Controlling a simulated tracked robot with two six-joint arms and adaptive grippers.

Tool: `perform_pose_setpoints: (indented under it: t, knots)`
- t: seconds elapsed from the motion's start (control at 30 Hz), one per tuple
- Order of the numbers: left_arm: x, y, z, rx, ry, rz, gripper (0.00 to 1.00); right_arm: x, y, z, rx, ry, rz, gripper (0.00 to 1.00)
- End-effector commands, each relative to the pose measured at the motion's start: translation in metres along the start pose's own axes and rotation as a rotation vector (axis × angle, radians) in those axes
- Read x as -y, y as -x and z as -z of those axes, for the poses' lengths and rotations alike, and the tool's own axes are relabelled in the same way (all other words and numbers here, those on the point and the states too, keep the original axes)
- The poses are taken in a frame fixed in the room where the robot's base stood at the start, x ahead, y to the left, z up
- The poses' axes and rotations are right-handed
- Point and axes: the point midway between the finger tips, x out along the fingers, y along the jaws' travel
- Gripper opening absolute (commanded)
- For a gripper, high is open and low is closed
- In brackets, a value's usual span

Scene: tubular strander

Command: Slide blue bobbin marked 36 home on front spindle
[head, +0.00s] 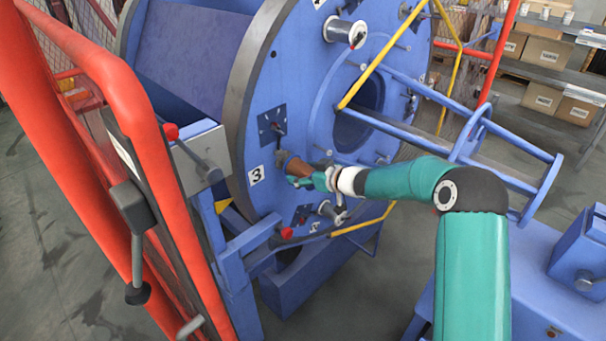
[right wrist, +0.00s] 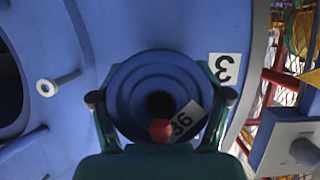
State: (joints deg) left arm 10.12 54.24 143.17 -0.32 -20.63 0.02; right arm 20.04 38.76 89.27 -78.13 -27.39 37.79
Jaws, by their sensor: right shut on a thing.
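My right gripper (head: 318,176) is shut on the blue bobbin marked 36 (right wrist: 135,92). In the right wrist view the gripper (right wrist: 160,97) has a finger on each side of the round blue flange. The label 36 (right wrist: 185,122) sits low right on it. A red ball (right wrist: 160,131) shows at the lower edge of the dark centre hole; I cannot tell what it belongs to. In the head view the bobbin's brown body (head: 297,167) is close to the wheel face beside the number 3 plate (head: 256,175). The bobbin hides the spindle behind it. My left gripper is out of view.
The large blue wheel (head: 300,85) carries another bobbin (head: 344,31) at its top. A dark plate with a lever (head: 272,125) is just above the held bobbin. Yellow bars (head: 385,55) and a blue tubular frame (head: 500,180) stand right; a red guard rail (head: 130,100) stands left.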

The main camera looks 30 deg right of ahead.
Motion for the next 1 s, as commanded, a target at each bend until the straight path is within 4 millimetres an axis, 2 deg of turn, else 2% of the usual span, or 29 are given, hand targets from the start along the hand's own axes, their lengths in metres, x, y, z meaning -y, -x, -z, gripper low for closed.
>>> perform_pose_setpoints:
  t: [0.03,0.47,0.5,0.63,1.0]
  knots:
    - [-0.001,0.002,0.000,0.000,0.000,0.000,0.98,0.006,-0.007,0.006,-0.011,0.002,0.010,0.11]
    - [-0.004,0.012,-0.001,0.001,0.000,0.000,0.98,0.012,-0.032,0.011,-0.005,0.003,0.022,0.09]
    - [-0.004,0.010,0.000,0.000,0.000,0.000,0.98,0.012,-0.031,0.010,-0.005,0.004,0.021,0.77]
    - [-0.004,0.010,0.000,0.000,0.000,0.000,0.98,0.011,-0.025,0.009,-0.003,0.003,0.018,0.99]
    - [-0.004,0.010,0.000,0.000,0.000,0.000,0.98,0.005,-0.016,0.008,-0.005,0.001,0.006,1.00]
